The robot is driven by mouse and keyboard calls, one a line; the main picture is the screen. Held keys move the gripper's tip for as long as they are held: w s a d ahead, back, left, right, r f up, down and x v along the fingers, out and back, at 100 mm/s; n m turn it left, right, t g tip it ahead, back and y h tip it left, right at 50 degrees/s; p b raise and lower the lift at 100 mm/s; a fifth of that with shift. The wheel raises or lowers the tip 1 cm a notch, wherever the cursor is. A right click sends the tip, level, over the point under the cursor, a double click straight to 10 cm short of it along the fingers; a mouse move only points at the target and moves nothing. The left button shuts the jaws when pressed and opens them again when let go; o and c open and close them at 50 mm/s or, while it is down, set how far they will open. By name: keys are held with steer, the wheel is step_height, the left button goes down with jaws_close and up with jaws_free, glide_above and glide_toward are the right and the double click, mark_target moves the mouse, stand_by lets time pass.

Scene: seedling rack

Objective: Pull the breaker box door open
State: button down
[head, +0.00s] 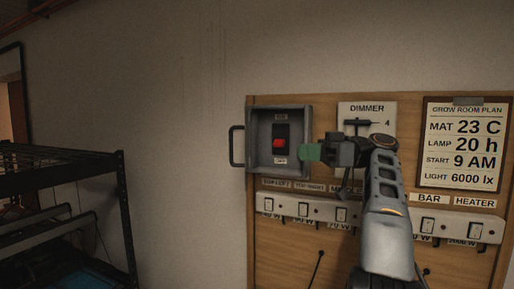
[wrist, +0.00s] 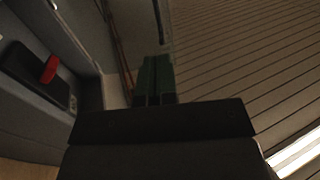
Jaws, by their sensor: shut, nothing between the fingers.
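The breaker box (head: 254,152) is a grey box on the wooden panel, and its inside shows. A black switch with a red rocker (head: 280,143) sits inside; the red rocker also shows in the wrist view (wrist: 49,69). A dark loop handle (head: 232,147) stands out at the box's left side. The door's face is not clearly visible; it may stand edge-on at that side. My gripper (head: 309,152) has green fingertips, shut and empty, at the box's right edge in the head view. In the wrist view the fingertips (wrist: 154,80) are together, right of the box; I cannot tell whether they touch it.
A dimmer plate (head: 367,108) with a dark knob is behind my gripper. A grow room plan sign (head: 466,145) is at the right. White switch strips (head: 318,210) run below the box. A black metal rack (head: 125,205) stands at the left, with bare wall between it and the panel.

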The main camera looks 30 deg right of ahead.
steer(key=p+x, duration=0.1)
steer(key=x, duration=1)
steer(key=shift+w, duration=0.15)
steer(key=shift+a, duration=0.15)
